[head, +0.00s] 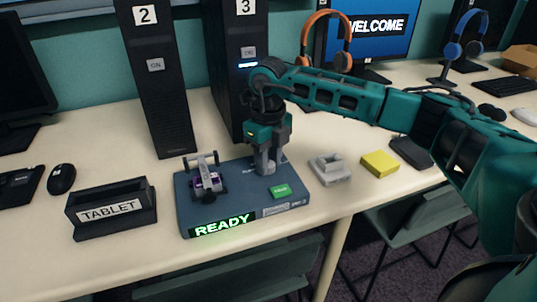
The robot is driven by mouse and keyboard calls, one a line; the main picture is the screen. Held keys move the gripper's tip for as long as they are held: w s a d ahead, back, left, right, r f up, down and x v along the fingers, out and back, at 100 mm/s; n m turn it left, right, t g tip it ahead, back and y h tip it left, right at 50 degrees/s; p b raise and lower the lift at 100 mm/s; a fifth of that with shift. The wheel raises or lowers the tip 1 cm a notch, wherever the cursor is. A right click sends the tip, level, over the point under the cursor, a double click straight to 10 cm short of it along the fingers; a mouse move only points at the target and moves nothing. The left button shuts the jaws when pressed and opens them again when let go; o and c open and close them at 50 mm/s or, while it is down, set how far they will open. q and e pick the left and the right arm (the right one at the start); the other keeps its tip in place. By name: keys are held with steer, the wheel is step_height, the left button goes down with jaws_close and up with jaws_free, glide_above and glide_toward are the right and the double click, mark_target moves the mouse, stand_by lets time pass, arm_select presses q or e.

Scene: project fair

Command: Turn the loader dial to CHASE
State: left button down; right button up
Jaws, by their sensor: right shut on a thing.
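The loader (240,204) is a flat blue-grey box on the table, with a lit green READY display (222,226) on its front. My right gripper (265,169) points down onto the right back part of its top. Its fingers are shut on the loader dial, which they hide almost wholly, so its setting cannot be read. A green button (280,191) lies in front of the fingers. A small grey and purple wheeled robot (206,179) sits on the loader's left side. My left gripper is not in view.
A black TABLET holder (112,211) stands left of the loader. A grey block-like part (330,169), a yellow block (380,163) and a dark flat item (411,151) lie to the right. Tall black computer towers 2 (165,100) and 3 (230,70) stand close behind.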

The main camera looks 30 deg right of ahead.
stand_by(0.5)
steer(key=o, duration=1)
steer(key=shift+o, duration=0.2)
steer(key=shift+r, duration=0.1)
step_height(320, 180, up, 13)
steer(key=p, duration=0.2)
steer(key=shift+p, duration=0.4)
